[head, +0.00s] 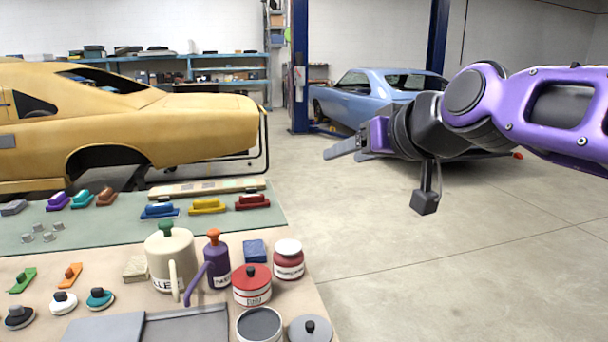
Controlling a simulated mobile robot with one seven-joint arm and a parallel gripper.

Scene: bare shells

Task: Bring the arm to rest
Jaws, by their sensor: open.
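My arm reaches in from the right edge of the head view, with purple and black links. My gripper (342,149) points left and is open, with nothing between its grey fingers. It hangs in free air over the concrete floor, to the right of and clear of the table (120,243). A small black box-shaped part of mine hangs below the wrist.
The table holds a cream jug (168,258), a purple bottle (216,260), a red-lidded tin (251,285), a red jar (288,260) and several sanding blocks. A yellow car shell (170,120) stands left, a blue one (350,95) behind my gripper. Floor at right is clear.

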